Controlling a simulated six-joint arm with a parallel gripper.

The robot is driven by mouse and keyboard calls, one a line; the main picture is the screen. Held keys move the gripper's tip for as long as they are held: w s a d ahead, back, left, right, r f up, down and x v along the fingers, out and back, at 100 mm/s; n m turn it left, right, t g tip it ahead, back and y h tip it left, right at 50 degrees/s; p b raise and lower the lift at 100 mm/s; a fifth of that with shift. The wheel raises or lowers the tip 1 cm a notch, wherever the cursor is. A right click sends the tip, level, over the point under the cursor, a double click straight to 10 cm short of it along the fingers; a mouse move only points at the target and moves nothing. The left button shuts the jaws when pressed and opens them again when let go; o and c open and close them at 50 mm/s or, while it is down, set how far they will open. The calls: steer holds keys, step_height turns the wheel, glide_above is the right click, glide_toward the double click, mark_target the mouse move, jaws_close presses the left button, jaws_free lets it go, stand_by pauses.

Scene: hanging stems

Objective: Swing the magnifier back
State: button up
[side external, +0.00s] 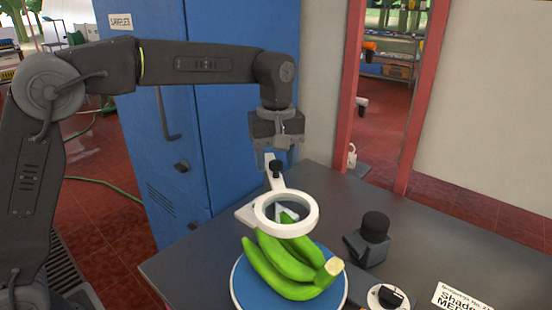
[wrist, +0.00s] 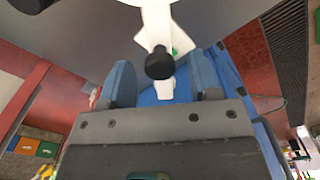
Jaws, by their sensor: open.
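The magnifier is a white ring lens (side external: 310,227) on a white arm with a black knob (side external: 276,169), standing on a white base (side external: 246,214). The ring hangs over the back end of a bunch of green bananas (side external: 270,265). My gripper (side external: 277,158) points down just above the black knob. In the wrist view, my gripper's two blue-grey fingers (wrist: 160,70) are spread, with the magnifier's black knob (wrist: 160,64) and white arm (wrist: 156,20) showing between them. The fingers do not touch the knob there. Part of the ring is cut off at the top.
The bananas lie on a round blue plate (side external: 241,287) on the dark table (side external: 440,262). Right of it stand a black-capped device (side external: 374,229), a dial (side external: 388,297) and a label card (side external: 463,297). A blue cabinet (side external: 175,140) stands behind left.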

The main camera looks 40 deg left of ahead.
steer(key=shift+f, duration=0.1)
steer(key=shift+c, duration=0.3)
jaws_close()
